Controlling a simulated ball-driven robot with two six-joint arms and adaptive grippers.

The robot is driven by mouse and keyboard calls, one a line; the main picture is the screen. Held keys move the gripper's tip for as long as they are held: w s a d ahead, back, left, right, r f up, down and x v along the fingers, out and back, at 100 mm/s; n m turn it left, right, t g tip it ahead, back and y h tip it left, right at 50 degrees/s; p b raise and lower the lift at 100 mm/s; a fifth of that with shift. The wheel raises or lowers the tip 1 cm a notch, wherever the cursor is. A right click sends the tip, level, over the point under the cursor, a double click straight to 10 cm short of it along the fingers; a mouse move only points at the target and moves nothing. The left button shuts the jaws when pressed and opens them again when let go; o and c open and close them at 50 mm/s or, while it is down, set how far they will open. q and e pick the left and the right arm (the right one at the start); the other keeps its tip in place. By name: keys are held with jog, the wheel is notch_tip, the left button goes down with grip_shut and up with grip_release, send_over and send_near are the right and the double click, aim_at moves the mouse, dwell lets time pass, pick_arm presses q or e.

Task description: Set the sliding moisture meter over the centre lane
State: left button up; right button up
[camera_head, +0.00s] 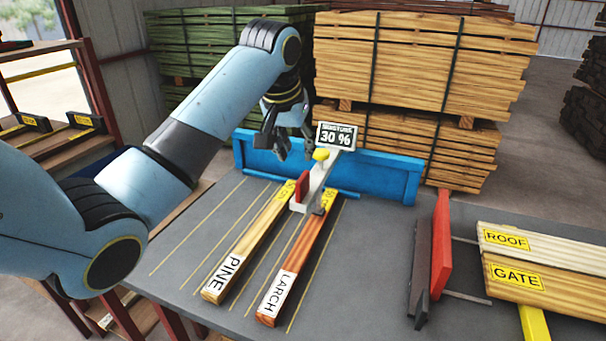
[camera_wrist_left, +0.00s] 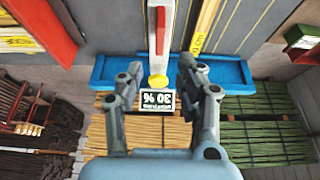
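The moisture meter has a white arm (camera_head: 318,181), a yellow knob (camera_head: 321,154) and a display (camera_head: 337,135) reading 30 %. It sits at the blue rail (camera_head: 390,176), its arm reaching over the far ends of the planks, near the gap between the PINE plank (camera_head: 245,247) and the LARCH plank (camera_head: 300,262). My left gripper (camera_head: 296,155) is open, just left of the knob in the head view. In the left wrist view, the knob (camera_wrist_left: 158,81) shows between the parted fingers (camera_wrist_left: 160,72); contact is not visible. My right gripper is not in view.
Thin yellow lines mark lanes on the grey table (camera_head: 185,258); room left of PINE is clear. Red and dark upright plates (camera_head: 441,245) stand right of the planks, beside the ROOF and GATE boards (camera_head: 540,275). Timber stacks (camera_head: 420,65) stand behind the rail.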

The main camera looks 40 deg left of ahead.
aim_at(302, 177)
pick_arm(q)
jog(key=x, duration=1)
jog(key=shift+w+f+p, duration=0.1)
jog(key=shift+f+p, duration=0.1)
jog(key=shift+p, duration=0.1)
grip_shut()
